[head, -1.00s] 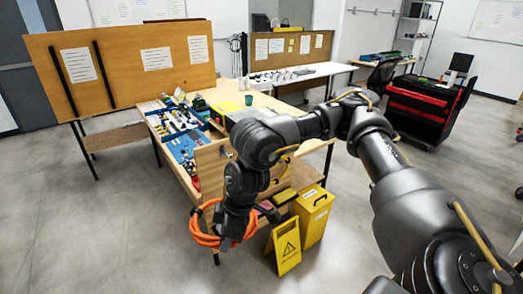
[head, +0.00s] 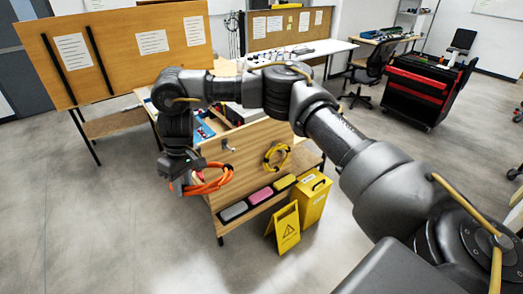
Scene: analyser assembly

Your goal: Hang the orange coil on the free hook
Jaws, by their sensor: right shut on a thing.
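The orange coil (head: 210,186) hangs from my right gripper (head: 180,184), which is shut on it. Gripper and coil are at the left edge of the bench's wooden end panel (head: 240,165). A small metal hook (head: 228,146) sticks out of this panel, up and to the right of the coil, with nothing on it. The coil looks apart from the hook; its depth from the panel is hard to judge. A yellow coil (head: 277,157) hangs farther right on the same panel, hiding most of its hook. My left gripper is not in view.
Below the panel a shelf holds grey, pink and yellow bins (head: 259,196). A yellow warning sign (head: 285,230) and a yellow box (head: 312,197) stand on the floor to the right. Open floor lies left of the panel. My right arm hides much of the bench top.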

